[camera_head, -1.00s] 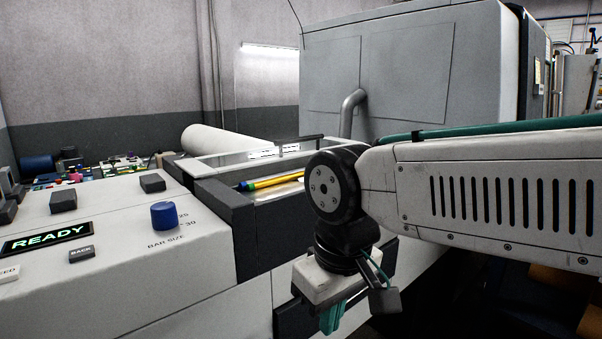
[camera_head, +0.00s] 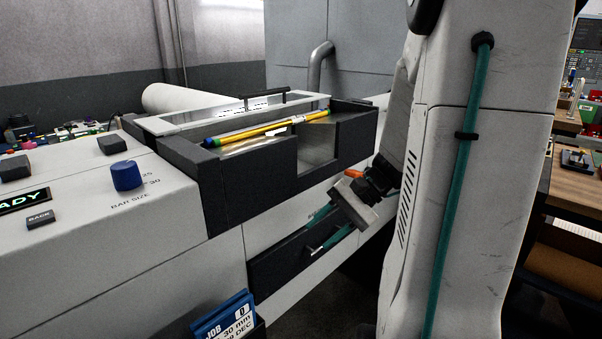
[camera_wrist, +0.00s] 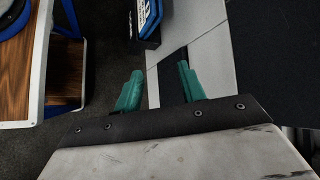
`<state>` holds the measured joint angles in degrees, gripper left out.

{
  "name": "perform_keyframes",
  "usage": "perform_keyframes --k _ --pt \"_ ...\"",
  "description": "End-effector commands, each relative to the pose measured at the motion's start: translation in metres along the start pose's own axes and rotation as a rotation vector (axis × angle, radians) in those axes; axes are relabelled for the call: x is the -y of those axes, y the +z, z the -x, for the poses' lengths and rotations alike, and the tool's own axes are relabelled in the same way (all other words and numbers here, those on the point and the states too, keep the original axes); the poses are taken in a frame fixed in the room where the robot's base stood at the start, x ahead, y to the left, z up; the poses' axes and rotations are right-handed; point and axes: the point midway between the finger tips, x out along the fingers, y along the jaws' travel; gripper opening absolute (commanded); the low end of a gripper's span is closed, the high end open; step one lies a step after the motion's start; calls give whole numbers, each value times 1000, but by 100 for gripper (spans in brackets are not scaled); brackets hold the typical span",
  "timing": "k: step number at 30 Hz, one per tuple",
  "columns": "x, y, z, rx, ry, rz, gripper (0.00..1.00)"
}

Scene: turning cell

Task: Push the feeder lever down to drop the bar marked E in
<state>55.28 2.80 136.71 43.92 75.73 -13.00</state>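A yellow bar (camera_head: 262,131) with a blue and green end lies across the open black feeder trough (camera_head: 262,185) in the head view. A white label shows on it, but its letter is too small to read. A small orange piece (camera_head: 353,173) shows just above my gripper's body; it may be the lever's end, but I cannot tell. My gripper (camera_head: 314,236) is in front of the feeder's lower side, below the trough. In the wrist view my gripper (camera_wrist: 158,78) has its teal fingers apart with nothing between them.
The control panel with a blue bar size knob (camera_head: 127,175) is at the left. A blue job card (camera_head: 228,318) stands low in front. A wooden workbench (camera_head: 580,170) is at the right. Dark open floor lies below my gripper.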

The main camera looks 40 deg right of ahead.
Motion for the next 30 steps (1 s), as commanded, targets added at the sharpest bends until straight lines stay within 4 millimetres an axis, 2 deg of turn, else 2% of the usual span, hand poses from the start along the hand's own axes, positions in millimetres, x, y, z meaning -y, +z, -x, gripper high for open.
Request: perform_keyframes --k 1,6,9,12,16,19,23,30 --pt "-3 -26 12 -14 -125 -67 40" --pt "-12 -110 63 -137 -542 -189 40" --pt "-24 -156 100 -254 -762 -214 40" --pt "-25 -186 130 -365 -914 -192 40" --pt "-10 -202 161 -482 -1023 -114 40" --pt "-5 -205 172 -539 -1059 -64 40" --pt "3 -208 167 -546 -1049 -39 40" --pt "34 -224 152 -543 -1047 -39 40"
